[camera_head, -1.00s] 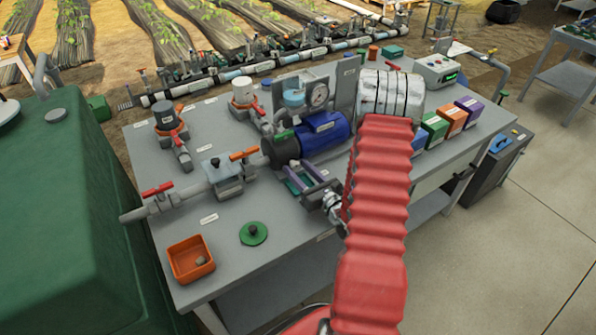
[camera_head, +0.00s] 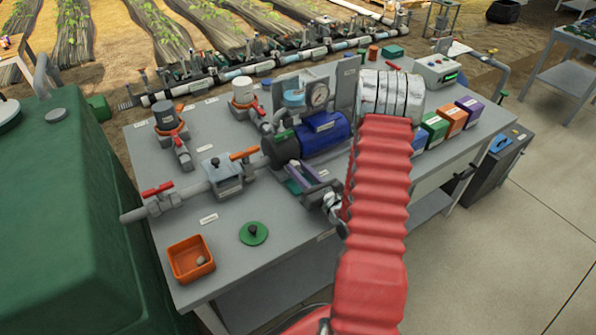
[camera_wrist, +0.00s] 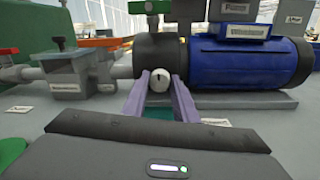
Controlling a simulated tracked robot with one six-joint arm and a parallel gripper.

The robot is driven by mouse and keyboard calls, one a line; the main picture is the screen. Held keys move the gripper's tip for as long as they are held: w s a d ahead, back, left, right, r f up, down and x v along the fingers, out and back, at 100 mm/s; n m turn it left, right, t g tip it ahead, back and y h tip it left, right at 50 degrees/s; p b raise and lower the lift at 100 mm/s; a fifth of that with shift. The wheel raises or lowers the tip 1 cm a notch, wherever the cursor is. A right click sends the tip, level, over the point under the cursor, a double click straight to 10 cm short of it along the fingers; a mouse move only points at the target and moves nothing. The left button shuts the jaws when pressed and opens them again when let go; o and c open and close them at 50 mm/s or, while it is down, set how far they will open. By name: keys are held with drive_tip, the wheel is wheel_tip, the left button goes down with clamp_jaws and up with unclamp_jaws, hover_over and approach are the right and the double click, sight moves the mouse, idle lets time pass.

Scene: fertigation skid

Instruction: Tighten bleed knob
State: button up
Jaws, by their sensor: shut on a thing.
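The bleed knob (camera_wrist: 158,80) is a small pale round knob low on the front of the dark pump housing in the wrist view. My gripper (camera_wrist: 160,84) has its two purple fingers on either side of the knob and is shut on it. In the head view my gripper (camera_head: 293,170) reaches in low at the near side of the pump (camera_head: 318,135), which has a dark front end and a blue motor. The knob is hidden there behind the fingers.
A valve pipe (camera_head: 190,190) with red and orange handles runs left of the pump. An orange bin (camera_head: 190,259) and a green disc (camera_head: 254,233) lie on the near bench top. Several coloured boxes (camera_head: 452,120) stand on the right.

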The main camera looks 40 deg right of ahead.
drive_tip(key=shift+m, duration=0.4)
drive_tip(key=o, duration=1)
drive_tip(key=shift+o, duration=0.2)
drive_tip(key=s, duration=1.3)
drive_tip(key=shift+s+f, duration=0.1)
drive_tip(key=shift+s, duration=0.3)
